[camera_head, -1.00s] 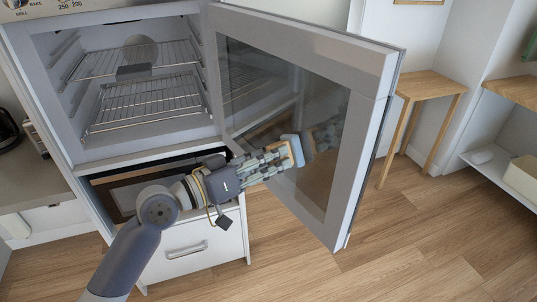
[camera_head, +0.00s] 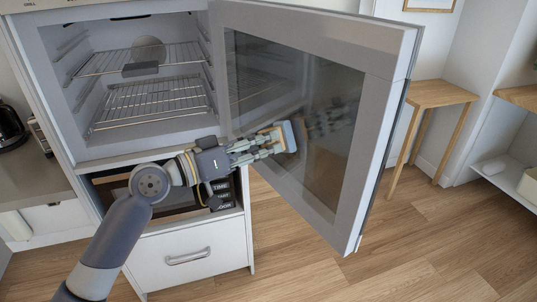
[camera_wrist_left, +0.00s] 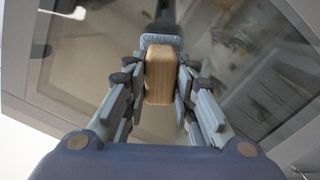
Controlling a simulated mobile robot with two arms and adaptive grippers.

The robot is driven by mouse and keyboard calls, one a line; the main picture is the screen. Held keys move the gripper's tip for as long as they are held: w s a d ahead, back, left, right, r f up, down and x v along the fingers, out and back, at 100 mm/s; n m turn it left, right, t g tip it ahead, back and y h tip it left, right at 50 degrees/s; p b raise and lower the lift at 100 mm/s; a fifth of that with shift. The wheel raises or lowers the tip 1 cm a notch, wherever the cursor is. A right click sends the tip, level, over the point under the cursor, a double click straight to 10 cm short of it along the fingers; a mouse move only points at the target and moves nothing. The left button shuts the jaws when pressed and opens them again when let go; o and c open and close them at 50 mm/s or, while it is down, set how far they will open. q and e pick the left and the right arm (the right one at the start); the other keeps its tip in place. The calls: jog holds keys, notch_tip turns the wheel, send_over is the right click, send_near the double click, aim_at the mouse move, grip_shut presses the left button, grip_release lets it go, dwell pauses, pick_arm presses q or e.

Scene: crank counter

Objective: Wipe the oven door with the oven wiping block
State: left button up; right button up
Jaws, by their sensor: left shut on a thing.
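The oven door (camera_head: 350,150) stands open to the right, its dark glass pane facing my left arm. My left gripper (camera_head: 278,144) is shut on the oven wiping block (camera_head: 289,136). The block has a wooden body and a blue-grey pad. In the left wrist view, the wooden part (camera_wrist_left: 159,75) sits between the fingers and the pad (camera_wrist_left: 160,41) faces the glass. The pad is at or very near the glass; I cannot tell if it touches. The gripper's reflection shows in the pane. My right gripper is not in view.
The oven cavity with wire racks (camera_head: 150,103) is open at left. A smaller appliance (camera_head: 170,193) and a white drawer (camera_head: 188,257) are below. A wooden side table (camera_head: 440,94) stands behind the door at right. The wooden floor in front is clear.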

pick_arm(q)
jog(key=w+a+b, duration=0.4)
jog(key=w+b, duration=0.1)
jog(key=w, duration=0.2)
jog(key=shift+a, duration=0.25)
dwell(0.6)
jog(key=b+v, duration=0.2)
jog(key=v, duration=0.4)
jog(key=shift+d, duration=0.1)
dwell(0.3)
